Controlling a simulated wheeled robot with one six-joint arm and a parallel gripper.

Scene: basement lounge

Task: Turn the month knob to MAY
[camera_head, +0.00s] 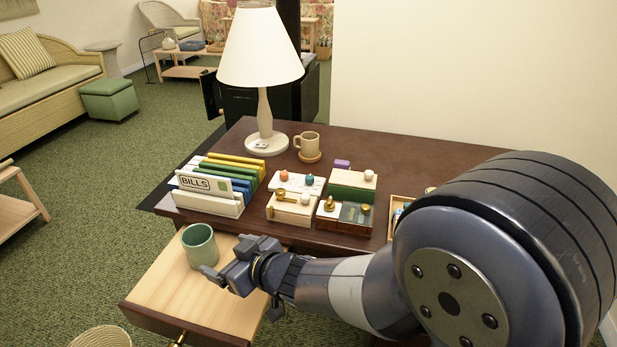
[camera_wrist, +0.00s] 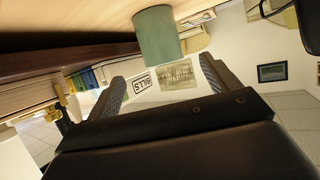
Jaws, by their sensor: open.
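Several small knobbed boxes stand on the dark desk (camera_head: 390,150): a white one with orange and teal knobs (camera_head: 298,182), a cream one with gold and white knobs (camera_head: 290,208), a brown and dark one with gold knobs (camera_head: 343,215), and a green one with a cream top (camera_head: 352,186). Month lettering is too small to read, so I cannot tell which knob is the month knob. My gripper (camera_head: 228,263) is open and empty, left of and in front of the boxes, over the pulled-out drawer. In the wrist view its fingers (camera_wrist: 165,85) are spread apart.
A BILLS file holder (camera_head: 207,203), lamp (camera_head: 262,60) and tan mug (camera_head: 307,143) stand on the desk. The back right desktop is clear.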

